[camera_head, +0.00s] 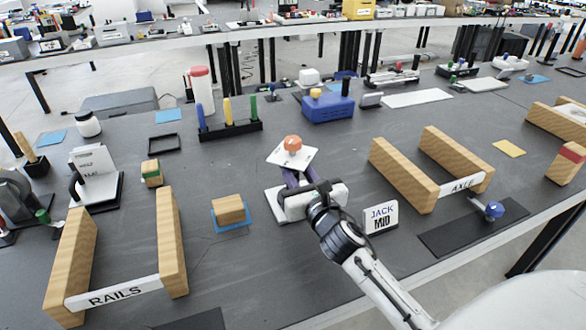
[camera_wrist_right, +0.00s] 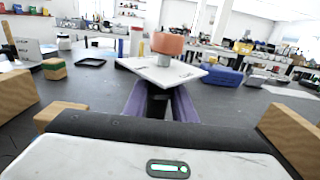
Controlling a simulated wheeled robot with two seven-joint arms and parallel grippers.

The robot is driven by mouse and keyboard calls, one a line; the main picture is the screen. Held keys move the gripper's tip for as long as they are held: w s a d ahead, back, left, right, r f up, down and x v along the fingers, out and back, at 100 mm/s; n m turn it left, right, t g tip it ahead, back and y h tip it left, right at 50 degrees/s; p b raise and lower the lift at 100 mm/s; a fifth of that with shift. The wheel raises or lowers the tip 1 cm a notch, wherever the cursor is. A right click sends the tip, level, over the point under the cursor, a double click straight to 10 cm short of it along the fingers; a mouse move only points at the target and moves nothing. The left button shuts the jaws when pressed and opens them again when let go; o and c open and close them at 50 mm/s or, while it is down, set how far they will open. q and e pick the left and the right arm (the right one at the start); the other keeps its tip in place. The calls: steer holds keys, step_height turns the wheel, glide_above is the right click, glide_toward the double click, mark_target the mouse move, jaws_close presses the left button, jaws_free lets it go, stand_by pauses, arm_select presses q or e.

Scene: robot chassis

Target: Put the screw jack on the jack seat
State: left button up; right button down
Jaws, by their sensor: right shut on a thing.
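The screw jack appears to be the piece with an orange, faceted head (camera_head: 292,142) on a white, diamond-turned plate (camera_head: 290,158). In the right wrist view the orange head (camera_wrist_right: 167,43) and plate (camera_wrist_right: 150,71) show straight ahead, the plate looking tilted. My right gripper (camera_head: 292,178) has its purple fingers running up to the plate's underside, shut on the jack. The plate hides the fingertips. My left gripper is not in view.
Wooden rails (camera_head: 172,242) stand at left and wooden axle blocks (camera_head: 402,176) at right. A small wood block (camera_head: 229,210) on a blue mat lies left of the pad. A blue box (camera_head: 328,106) and colored pegs (camera_head: 228,110) stand behind.

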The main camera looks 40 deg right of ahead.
steer(key=c, duration=1.9)
jaws_free()
steer(key=shift+f, duration=0.15)
steer(key=o, duration=0.4)
steer(key=shift+o, duration=0.2)
steer(key=shift+r, duration=0.2)
steer(key=v, duration=1.2)
steer(key=shift+b, duration=0.4)
steer(key=shift+r, duration=0.1)
